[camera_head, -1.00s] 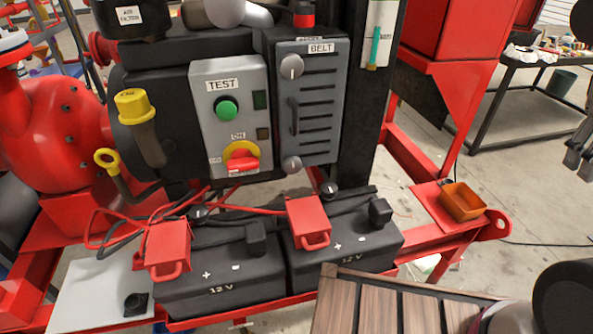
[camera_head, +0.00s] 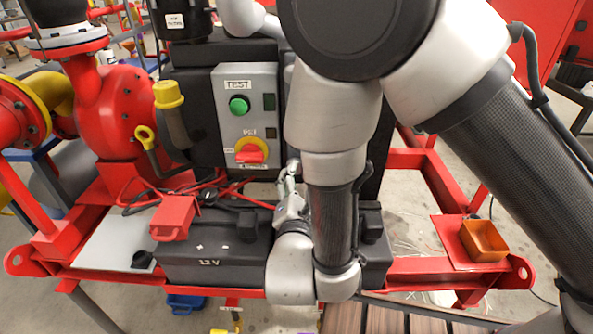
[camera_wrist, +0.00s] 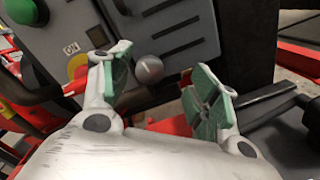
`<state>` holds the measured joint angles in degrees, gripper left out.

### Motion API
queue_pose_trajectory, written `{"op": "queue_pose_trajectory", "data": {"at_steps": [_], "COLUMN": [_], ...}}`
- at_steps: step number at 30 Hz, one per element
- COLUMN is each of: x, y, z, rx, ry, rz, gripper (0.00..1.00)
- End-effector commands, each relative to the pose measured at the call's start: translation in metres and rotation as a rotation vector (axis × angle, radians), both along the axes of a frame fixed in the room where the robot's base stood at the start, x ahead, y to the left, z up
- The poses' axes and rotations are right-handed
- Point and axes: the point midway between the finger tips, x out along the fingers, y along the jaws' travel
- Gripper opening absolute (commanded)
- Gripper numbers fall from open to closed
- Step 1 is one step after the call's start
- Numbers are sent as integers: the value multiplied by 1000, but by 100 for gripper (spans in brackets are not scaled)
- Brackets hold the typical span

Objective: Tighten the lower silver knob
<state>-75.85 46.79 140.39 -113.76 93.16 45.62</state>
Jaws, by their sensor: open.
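The lower silver knob (camera_wrist: 149,69) is a round, shiny knob on the grey belt panel (camera_wrist: 190,25), near the panel's lower edge in the wrist view. My gripper (camera_wrist: 159,62) is open, with one green-padded finger on each side of the knob in that picture. The knob shows between the fingers and no contact is visible; the remaining depth is hard to judge. In the head view my gripper (camera_head: 289,180) is in front of the panel's lower part, above the batteries. My arm hides the knob and nearly all of the belt panel there.
The test panel (camera_head: 245,115), with a green button (camera_head: 239,105) and a red-yellow switch (camera_head: 251,151), stands left of my gripper. Black batteries (camera_head: 210,262) with a red terminal cover (camera_head: 174,217) and cables lie below. An orange bin (camera_head: 483,240) sits at the right.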

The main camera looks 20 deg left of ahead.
Motion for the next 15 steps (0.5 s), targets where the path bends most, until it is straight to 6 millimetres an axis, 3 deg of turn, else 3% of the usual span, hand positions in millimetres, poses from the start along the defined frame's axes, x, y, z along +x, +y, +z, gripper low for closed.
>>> {"op": "queue_pose_trajectory", "data": {"at_steps": [2,5,15], "x": [-12,-10,44], "y": [11,16,28], "z": [-11,-14,-13], "rx": [-9,-9,-8], "ry": [2,3,2], "rz": [53,71,66], "gripper": [61,61,61]}}
